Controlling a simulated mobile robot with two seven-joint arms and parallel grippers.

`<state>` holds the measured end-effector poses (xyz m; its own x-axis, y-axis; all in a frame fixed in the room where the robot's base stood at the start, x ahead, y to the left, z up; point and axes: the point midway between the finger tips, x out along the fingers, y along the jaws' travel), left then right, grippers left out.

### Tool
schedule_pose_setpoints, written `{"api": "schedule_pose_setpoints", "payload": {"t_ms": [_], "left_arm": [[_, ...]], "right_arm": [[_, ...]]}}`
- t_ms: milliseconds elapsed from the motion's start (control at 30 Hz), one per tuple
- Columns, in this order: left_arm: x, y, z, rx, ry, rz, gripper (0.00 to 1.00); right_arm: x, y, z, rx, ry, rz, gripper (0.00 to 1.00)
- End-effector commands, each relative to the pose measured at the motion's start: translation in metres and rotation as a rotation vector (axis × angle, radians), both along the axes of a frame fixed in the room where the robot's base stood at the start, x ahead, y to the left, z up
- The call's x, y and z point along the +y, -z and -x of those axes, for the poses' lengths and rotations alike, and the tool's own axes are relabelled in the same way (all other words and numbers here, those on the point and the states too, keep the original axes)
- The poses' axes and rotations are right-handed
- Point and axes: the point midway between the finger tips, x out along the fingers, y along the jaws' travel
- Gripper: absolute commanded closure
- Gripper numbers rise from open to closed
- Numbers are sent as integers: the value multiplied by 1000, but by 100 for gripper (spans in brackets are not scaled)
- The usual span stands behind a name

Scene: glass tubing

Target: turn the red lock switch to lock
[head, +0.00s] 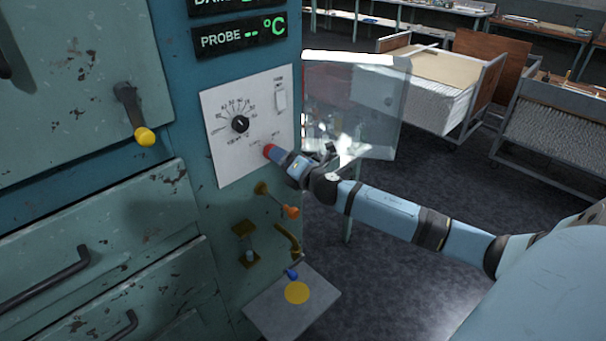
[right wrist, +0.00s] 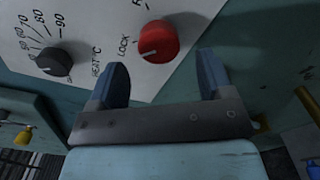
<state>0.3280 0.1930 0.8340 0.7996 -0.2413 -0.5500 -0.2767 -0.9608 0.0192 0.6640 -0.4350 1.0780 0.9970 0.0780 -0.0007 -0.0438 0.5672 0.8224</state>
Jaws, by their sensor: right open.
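The red lock switch (right wrist: 158,41) is a round red knob with a pale pointer mark on the white control panel (right wrist: 105,20). Its pointer is turned toward the lower left, near the printed word LOCK. In the head view the red switch (head: 268,151) shows at the panel's lower right, just past my right gripper (head: 277,156). In the right wrist view my right gripper (right wrist: 162,80) is open, its two blue fingers pointing at the panel on either side of the space below the knob. Nothing is between the fingers. My left gripper is not in view.
A black heat dial (right wrist: 54,60) sits on the panel beside the switch; it also shows in the head view (head: 240,124). A clear hinged cover (head: 375,105) stands open to the right. Valves with an orange handle (head: 291,211) and a small shelf (head: 318,290) lie below.

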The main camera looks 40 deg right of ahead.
Motion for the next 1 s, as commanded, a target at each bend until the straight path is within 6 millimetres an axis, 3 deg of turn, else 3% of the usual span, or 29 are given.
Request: {"api": "schedule_pose_setpoints", "payload": {"t_ms": [200,433,633,1000], "left_arm": [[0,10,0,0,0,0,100],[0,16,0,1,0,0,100],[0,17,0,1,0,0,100],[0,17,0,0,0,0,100]], "right_arm": [[-3,3,48,3,-3,0,26],[-6,2,81,1,0,0,26],[-7,0,93,-1,-1,0,26],[-7,0,94,-1,-1,0,26]]}}
